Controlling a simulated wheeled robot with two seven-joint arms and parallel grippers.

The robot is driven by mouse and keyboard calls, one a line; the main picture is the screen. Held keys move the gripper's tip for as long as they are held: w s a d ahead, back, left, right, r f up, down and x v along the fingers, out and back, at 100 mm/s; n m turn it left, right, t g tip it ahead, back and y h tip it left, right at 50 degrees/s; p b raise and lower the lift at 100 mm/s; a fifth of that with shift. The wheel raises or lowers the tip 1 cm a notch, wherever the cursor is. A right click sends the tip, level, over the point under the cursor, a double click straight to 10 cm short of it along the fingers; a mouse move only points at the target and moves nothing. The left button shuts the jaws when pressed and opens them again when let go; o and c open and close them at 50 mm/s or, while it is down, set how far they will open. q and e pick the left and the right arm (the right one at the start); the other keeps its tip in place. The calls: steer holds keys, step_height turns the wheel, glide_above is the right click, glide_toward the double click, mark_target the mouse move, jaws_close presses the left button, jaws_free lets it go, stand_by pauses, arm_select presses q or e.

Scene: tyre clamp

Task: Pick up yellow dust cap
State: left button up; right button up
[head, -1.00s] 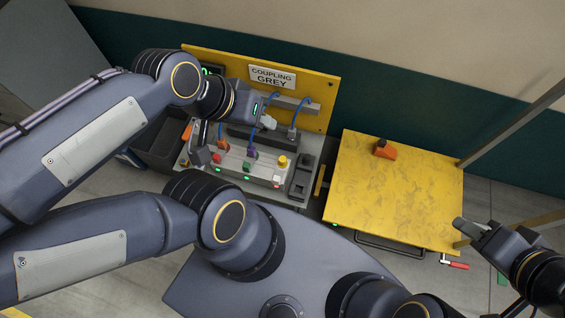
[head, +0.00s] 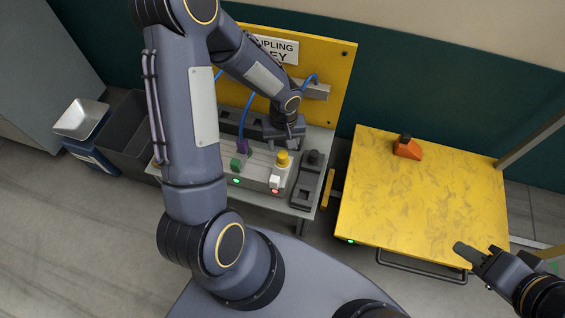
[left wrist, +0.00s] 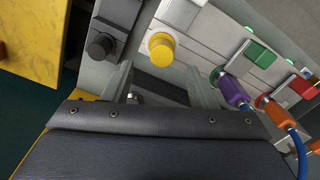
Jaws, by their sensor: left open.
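The yellow dust cap (head: 282,157) sits upright on the grey console's front row, at its right part. It also shows in the left wrist view (left wrist: 161,48), round with a ridged side. My left gripper (head: 291,143) is just behind the cap in the head view. Its two fingers (left wrist: 164,80) are spread in the left wrist view, with the cap beyond the gap between them and nothing held. The cap looks free of the fingers. My right gripper (head: 472,252) is at the lower right, near the yellow table; its jaw gap is not clear.
Beside the cap are a white block (head: 274,181), a green block (head: 236,164) and a dark fixture with a black knob (head: 313,158). A purple plug (left wrist: 234,92) and an orange plug (left wrist: 271,107) stand nearby. The yellow table (head: 420,200) carries an orange item (head: 407,148).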

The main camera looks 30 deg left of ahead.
mark_target(283, 154)
arm_select(q)
step_height(283, 154, down, 7)
steer(key=b, duration=0.2)
steer(key=shift+a+b, duration=0.1)
steer(key=shift+b, duration=0.3)
steer(key=shift+r, duration=0.1)
steer(key=shift+s, duration=0.1)
steer(key=c, duration=1.1)
steer(key=shift+o, duration=0.2)
steer(key=shift+r, duration=0.1)
